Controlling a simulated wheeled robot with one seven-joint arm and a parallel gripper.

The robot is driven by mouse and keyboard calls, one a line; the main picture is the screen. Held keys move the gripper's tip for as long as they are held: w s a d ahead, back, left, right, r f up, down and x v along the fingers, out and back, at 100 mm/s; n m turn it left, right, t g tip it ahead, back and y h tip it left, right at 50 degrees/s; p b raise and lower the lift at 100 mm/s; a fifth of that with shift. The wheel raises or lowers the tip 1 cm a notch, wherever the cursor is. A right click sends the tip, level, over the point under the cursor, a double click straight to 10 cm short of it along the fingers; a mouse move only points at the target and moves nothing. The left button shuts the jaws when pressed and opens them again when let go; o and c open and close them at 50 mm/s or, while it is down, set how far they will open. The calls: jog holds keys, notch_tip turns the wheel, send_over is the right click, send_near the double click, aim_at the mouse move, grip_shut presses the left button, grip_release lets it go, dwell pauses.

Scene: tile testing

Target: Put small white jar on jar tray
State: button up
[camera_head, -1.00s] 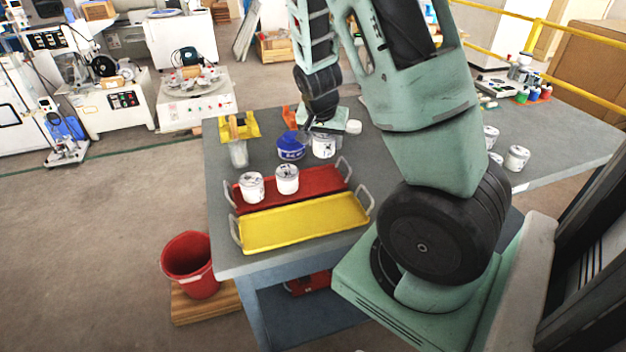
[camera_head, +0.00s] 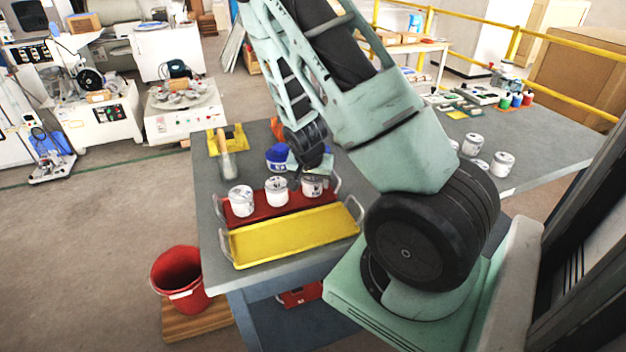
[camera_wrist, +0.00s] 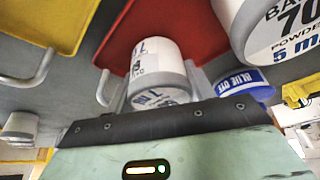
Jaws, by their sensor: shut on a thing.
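The small white jar (camera_head: 312,187) is between the fingers of my gripper (camera_head: 311,172), at the right end of the red tray (camera_head: 256,212). It also shows in the middle of the wrist view (camera_wrist: 157,68), with the red tray (camera_wrist: 190,18) behind it. My gripper is shut on this jar; the fingertips are mostly hidden. I cannot tell whether the jar's base touches the tray. Two other white jars, one at the left (camera_head: 241,201) and one in the middle (camera_head: 277,191), stand upright on the red tray.
A yellow tray (camera_head: 290,232) lies in front of the red one. A blue-lidded tub (camera_head: 277,157) stands just behind the red tray. Metal handles rise at the tray ends. Several more jars (camera_head: 502,164) stand on the table's right part.

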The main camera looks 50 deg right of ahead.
jog(key=shift+f, duration=0.15)
jog(key=o, duration=0.9)
jog(key=shift+c, duration=0.2)
jog(key=v, duration=1.2)
jog(key=a+r+n+y, duration=0.2)
jog(key=a+n, duration=0.2)
jog(key=a, duration=0.7)
jog(key=a+r+n+y, duration=0.15)
jog(key=a+n, duration=0.35)
jog(key=a, duration=0.6)
jog(key=s+a+r+n+g, duration=0.1)
jog(key=s+a+r+n, duration=0.1)
jog(key=s+a+n, duration=0.4)
jog(key=s+a+r+n+g+y, duration=0.1)
jog(key=s+a+r+n, duration=0.2)
jog(key=s+a, duration=0.6)
jog(key=n, duration=0.2)
jog(key=shift+s+r+n, duration=0.25)
jog(key=shift+n, duration=0.15)
